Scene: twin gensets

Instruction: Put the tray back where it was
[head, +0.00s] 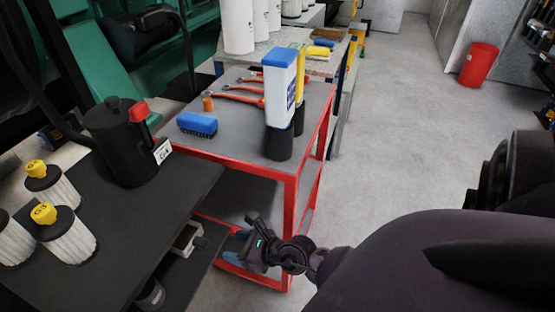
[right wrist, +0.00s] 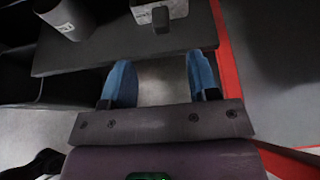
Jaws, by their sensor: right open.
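My left gripper is not in view.
A dark lower shelf (right wrist: 110,48) lies just ahead of the fingertips, with a dark cylinder (right wrist: 68,15) on it. The red cart (head: 290,205) stands close by, carrying bottles, a blue brush (head: 197,124) and wrenches. A black jug (head: 118,140) and filters stand on the bench top.

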